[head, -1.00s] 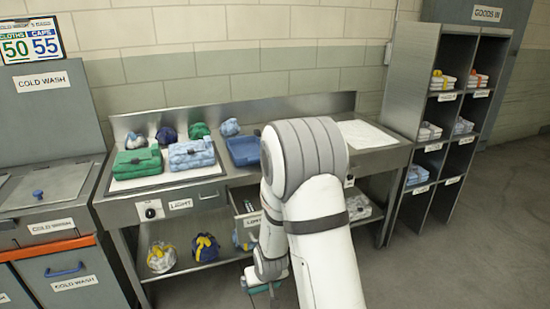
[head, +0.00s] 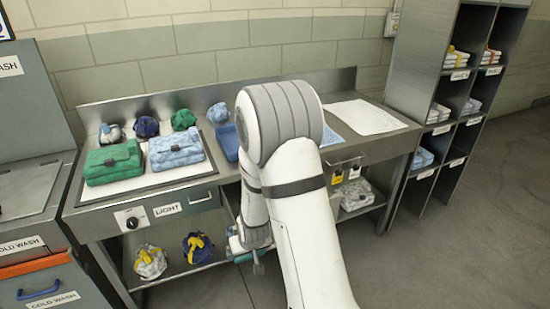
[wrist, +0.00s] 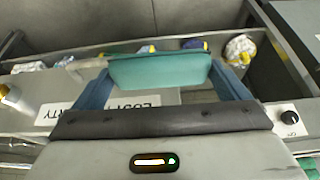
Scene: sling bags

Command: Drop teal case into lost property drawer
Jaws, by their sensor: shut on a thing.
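The teal case (wrist: 160,70) is between the two blue fingers of my gripper (wrist: 162,84) in the wrist view, held crosswise. In the head view a bit of teal (head: 236,243) shows beside my gripper (head: 250,240), low in front of the bench. The lost property drawer shows its label plate (wrist: 75,112) upside down in the wrist view, just below and left of the case. In the head view my arm hides most of the drawer. I cannot tell how the case sits over the drawer's opening.
A lower shelf holds a white-yellow bundle (head: 150,262) and a blue-yellow bundle (head: 197,248). The bench top carries a green folded stack (head: 113,163), a blue folded stack (head: 176,149) and several small bundles. A tall shelf unit (head: 425,70) stands at the right, with clear floor beside it.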

